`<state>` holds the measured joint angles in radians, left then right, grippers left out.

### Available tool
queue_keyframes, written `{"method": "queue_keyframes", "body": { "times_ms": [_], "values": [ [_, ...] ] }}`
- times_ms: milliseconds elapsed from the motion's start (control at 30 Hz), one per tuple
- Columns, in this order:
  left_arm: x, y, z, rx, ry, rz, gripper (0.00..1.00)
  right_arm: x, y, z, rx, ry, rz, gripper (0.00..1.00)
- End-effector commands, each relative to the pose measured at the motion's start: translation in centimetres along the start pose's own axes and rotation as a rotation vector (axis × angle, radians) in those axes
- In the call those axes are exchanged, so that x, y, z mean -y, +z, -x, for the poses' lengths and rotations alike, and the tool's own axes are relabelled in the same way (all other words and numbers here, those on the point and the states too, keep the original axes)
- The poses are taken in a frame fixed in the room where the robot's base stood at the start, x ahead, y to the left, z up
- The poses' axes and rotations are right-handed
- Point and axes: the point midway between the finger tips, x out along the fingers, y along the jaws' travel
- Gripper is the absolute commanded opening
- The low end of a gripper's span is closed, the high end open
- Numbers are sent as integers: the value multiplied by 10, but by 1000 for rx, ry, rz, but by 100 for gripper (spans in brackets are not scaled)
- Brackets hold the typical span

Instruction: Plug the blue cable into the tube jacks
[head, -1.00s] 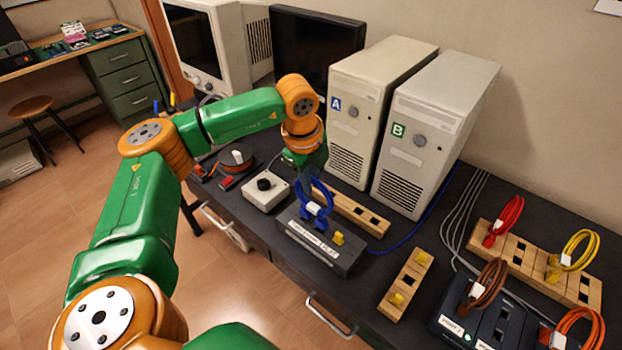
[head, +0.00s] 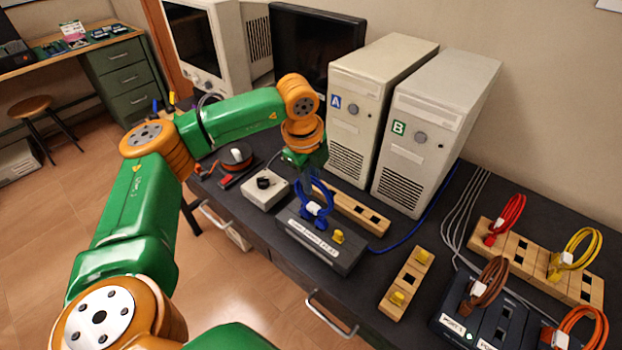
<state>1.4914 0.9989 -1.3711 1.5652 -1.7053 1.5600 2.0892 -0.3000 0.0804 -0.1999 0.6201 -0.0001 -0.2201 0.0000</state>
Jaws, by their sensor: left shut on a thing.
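My right gripper is out of view.
A grey knob box (head: 262,195) stands left of the jack box, a wooden socket strip (head: 350,212) behind it. Towers A (head: 365,110) and B (head: 432,135) stand behind. Another wooden block (head: 408,283) and a dark port box (head: 480,318) with cables lie right.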

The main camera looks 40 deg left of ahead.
Motion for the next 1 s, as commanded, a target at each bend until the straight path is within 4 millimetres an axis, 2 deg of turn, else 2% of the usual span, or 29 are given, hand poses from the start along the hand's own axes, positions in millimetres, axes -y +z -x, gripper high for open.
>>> {"method": "queue_keyframes", "body": {
  "times_ms": [967, 1000],
  "values": [
    [-1, 0, -6, 0, -1, 0, 0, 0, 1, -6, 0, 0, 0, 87],
    [-1, 0, -6, 0, -1, 0, 28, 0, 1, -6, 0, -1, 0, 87]
  ]
}}
